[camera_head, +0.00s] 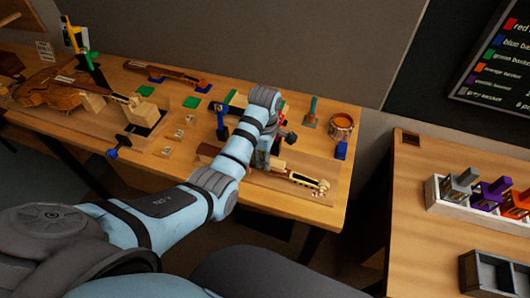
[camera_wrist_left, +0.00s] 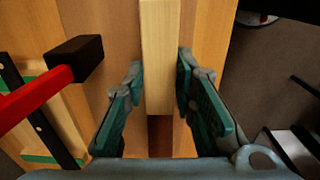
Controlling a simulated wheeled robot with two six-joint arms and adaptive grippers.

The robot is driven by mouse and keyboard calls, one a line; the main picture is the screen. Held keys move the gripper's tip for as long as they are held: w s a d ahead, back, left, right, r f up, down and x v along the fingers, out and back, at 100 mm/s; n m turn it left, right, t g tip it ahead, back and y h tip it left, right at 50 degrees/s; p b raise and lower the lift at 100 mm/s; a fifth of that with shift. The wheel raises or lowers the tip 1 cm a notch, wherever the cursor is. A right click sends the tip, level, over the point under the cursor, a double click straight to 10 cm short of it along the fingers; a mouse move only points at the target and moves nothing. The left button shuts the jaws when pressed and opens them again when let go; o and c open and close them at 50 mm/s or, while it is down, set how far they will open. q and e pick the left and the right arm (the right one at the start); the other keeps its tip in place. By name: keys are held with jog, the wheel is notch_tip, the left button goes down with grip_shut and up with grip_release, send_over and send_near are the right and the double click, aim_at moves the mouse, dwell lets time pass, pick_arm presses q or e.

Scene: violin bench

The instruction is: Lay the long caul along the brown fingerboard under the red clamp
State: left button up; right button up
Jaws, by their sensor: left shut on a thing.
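The long caul (camera_wrist_left: 160,50) is a pale, straight wooden bar. In the left wrist view it runs from the top edge down between the fingers of my left gripper (camera_wrist_left: 160,95), which is shut on it. A brown strip that looks like the fingerboard (camera_wrist_left: 160,135) shows below the caul's near end; I cannot tell whether they touch. The red clamp (camera_wrist_left: 35,97), a red bar with a dark block at its end, is left of the caul. In the head view my left gripper (camera_head: 264,158) is over the front right of the bench, mostly hidden by my arm.
A violin (camera_head: 50,90) lies at the bench's left. Another neck (camera_head: 168,75) lies at the back. A round container (camera_head: 341,127) and a blue block (camera_head: 341,150) are at the right end. A white rack (camera_head: 438,198) with grey, purple and orange clamps stands on the right table.

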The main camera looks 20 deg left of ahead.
pick_arm(q)
jog(key=shift+f, duration=0.2)
jog(key=o, duration=1.1)
jog(key=shift+o, duration=0.2)
